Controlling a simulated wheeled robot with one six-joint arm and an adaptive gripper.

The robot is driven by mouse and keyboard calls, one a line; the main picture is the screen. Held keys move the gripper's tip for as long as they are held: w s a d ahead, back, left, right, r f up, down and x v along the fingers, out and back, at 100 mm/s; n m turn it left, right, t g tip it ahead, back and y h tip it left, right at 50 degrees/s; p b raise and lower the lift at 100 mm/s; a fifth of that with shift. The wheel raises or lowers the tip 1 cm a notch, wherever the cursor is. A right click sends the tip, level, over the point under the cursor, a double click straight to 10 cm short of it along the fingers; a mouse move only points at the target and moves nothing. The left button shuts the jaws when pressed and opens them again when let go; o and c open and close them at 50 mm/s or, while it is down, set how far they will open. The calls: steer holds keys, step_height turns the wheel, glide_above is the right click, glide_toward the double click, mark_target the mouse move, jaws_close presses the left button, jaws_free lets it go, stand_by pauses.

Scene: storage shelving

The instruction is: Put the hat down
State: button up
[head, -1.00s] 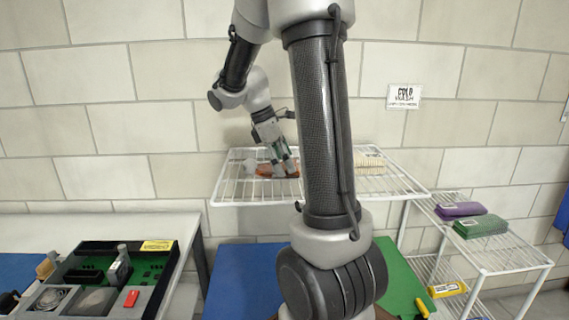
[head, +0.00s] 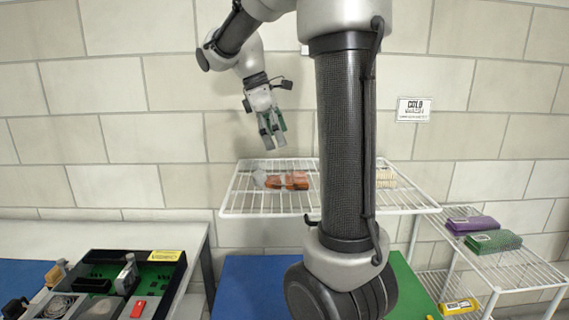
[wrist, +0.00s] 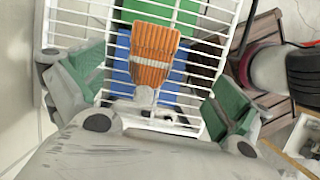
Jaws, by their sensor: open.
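The hat (head: 297,181) looks orange-brown and lies on a white wire shelf (head: 330,207), with a small grey piece at its left end. In the wrist view, the ribbed orange hat (wrist: 154,50) with a paler band lies on the wires between my spread fingers, a whitish piece at its near end. My gripper (head: 272,142) is open and empty, above the shelf and apart from the hat. Its green-padded fingers also show in the wrist view (wrist: 155,92).
A lower wire rack (head: 510,270) at right holds a purple pack (head: 472,223) and a green pack (head: 492,241). A black tray of parts (head: 130,258) stands at lower left. The wall is close behind.

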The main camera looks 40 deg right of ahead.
steer(key=s+a+f+m+t+y, duration=0.1)
steer(key=s+a+f+m+t, duration=0.1)
steer(key=s+a+m, duration=0.3)
steer(key=s+a+f+m+t+y, duration=0.2)
steer(key=s+a+f+m+t, duration=0.1)
steer(key=s, duration=0.8)
steer(key=shift+a+f+m+t, duration=0.3)
steer(key=shift+a+m+t, duration=0.5)
steer(key=shift+a+m, duration=0.1)
